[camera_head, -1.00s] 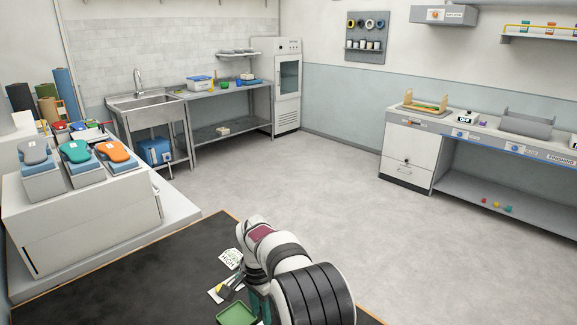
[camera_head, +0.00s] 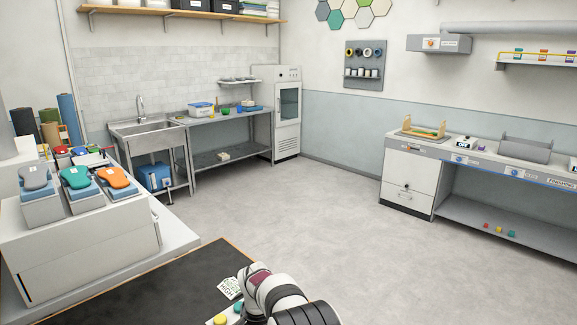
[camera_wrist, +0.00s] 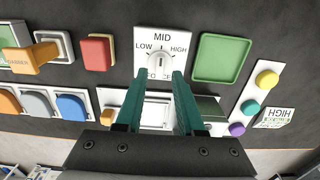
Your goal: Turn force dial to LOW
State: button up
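The force dial (camera_wrist: 160,58) is a small pale knob on a white plate (camera_wrist: 146,38) marked LOW at left, MID at top and HIGH at right. Its pointer appears to face MID. My gripper (camera_wrist: 158,74) is open, with two teal fingers on either side of the plate's lower part. The fingertips end just below the knob in the picture, with nothing between them. I cannot tell their height above the panel. The FORCE label is partly hidden by the fingers. In the head view my arm hides the dial, and the fingers are not visible.
A green tray (camera_wrist: 221,58) lies right of the dial and a red block (camera_wrist: 97,52) left of it. Blue, grey and orange pieces sit at lower left.

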jog(key=shift+f, duration=1.75)
jog(key=shift+r, duration=0.1)
grip_shut()
jog(key=n, duration=1.1)
jog(key=shift+c, duration=1.1)
grip_release()
jog(key=shift+o, duration=1.1)
